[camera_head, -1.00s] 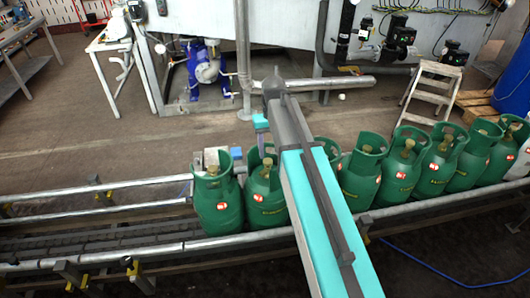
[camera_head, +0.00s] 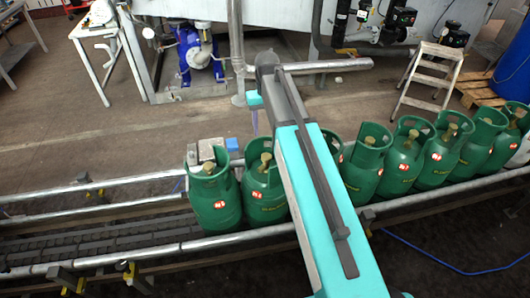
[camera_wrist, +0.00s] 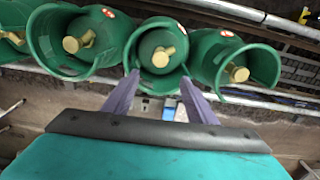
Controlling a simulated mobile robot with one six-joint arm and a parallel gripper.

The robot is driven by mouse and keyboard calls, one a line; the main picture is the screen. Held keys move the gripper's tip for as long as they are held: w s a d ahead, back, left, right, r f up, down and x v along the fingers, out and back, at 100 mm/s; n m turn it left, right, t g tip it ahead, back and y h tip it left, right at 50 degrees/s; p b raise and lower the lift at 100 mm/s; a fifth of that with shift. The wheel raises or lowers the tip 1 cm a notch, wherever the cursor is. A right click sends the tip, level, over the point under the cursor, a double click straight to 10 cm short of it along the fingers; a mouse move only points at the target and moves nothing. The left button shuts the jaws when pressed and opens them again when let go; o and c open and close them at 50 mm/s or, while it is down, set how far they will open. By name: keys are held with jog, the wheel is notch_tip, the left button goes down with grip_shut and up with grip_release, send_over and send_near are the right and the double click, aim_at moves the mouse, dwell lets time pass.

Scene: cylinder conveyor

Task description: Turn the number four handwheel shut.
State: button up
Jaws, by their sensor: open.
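Green gas cylinders with collars and brass valves stand in a row on the conveyor (camera_head: 95,245). Their red and white labels are too small for me to read a four for certain. My gripper (camera_wrist: 160,80) is open in the wrist view, with one purple finger on each side of the near edge of the middle cylinder (camera_wrist: 147,58). That cylinder's brass valve (camera_wrist: 162,57) lies beyond the fingertips, with nothing held. In the head view, a finger shows behind the second cylinder from the left (camera_head: 262,195). My arm hides part of the row.
The leftmost cylinder (camera_head: 214,205) stands at the row's end; the conveyor left of it is empty. Metal guard rails (camera_head: 100,262) run along it. A grey box (camera_head: 208,150) and blue block (camera_head: 232,144) sit behind. A step ladder (camera_head: 430,75) stands at the back right.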

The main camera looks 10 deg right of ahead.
aim_at(266, 156)
jog(key=shift+a+f, duration=0.1)
jog(key=shift+f, duration=0.1)
jog(key=shift+f+p, duration=1.8)
jog(key=shift+f, duration=4.95)
jog(key=c, duration=1.1)
